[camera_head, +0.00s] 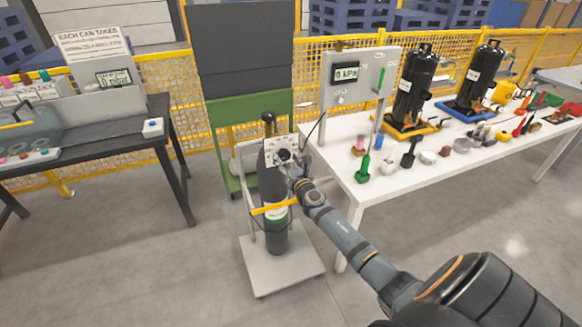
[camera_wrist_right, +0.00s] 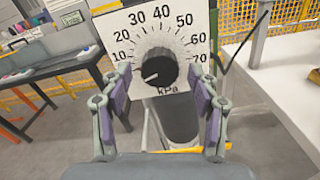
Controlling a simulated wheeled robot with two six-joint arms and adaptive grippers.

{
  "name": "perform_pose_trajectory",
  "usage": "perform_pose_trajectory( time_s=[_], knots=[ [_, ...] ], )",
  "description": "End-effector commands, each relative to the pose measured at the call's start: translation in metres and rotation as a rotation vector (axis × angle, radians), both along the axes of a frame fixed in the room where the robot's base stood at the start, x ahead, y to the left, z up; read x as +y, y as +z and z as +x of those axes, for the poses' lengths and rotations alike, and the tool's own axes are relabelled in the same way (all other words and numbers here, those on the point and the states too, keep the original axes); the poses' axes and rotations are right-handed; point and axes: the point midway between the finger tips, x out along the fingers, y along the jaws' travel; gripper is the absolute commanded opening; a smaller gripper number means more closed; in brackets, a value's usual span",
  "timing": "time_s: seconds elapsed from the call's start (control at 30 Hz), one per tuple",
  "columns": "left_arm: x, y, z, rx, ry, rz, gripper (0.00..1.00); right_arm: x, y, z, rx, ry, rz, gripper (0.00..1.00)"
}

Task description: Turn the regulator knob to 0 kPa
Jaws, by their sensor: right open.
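The regulator knob (camera_wrist_right: 160,66) is a round black knob on a white dial plate (camera_wrist_right: 185,25) marked 10 to 70 kPa. Its white pointer mark points to the lower left, below the 10; the 0 mark is not visible. The dial plate also shows in the head view (camera_head: 282,150), on the front of a dark gas cylinder (camera_head: 276,235). My right gripper (camera_wrist_right: 160,78) is open, with one purple-padded finger on each side of the knob and a gap to it. In the head view the right gripper (camera_head: 292,172) is at the dial. My left gripper is not in view.
A display panel (camera_head: 346,73) reading "0 kPa" stands on the white table (camera_head: 335,158) to the right, with compressors and tools. A dark table (camera_head: 165,128) with a box and signs is at left. The cylinder stands on a pale cart base (camera_head: 295,278).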

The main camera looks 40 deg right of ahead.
Motion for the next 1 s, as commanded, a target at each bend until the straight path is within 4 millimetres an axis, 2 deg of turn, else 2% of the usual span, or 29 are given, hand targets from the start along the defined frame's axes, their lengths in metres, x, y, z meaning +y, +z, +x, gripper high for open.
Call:
perform_pose_trajectory(
  time_s=[0.3, 0.43, 0.6, 1.0],
  knots=[
    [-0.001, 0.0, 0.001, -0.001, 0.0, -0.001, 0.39, 0.018, -0.002, -0.073, 0.006, 0.002, -0.003, 0.61],
    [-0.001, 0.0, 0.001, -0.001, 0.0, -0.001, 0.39, 0.023, -0.001, -0.095, 0.004, 0.002, -0.003, 0.61],
    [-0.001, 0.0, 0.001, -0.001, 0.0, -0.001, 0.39, 0.026, -0.001, -0.106, 0.002, 0.0, -0.001, 0.61],
    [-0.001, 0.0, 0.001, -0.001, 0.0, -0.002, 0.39, 0.026, 0.0, -0.107, 0.001, 0.0, 0.0, 0.61]
  ],
)
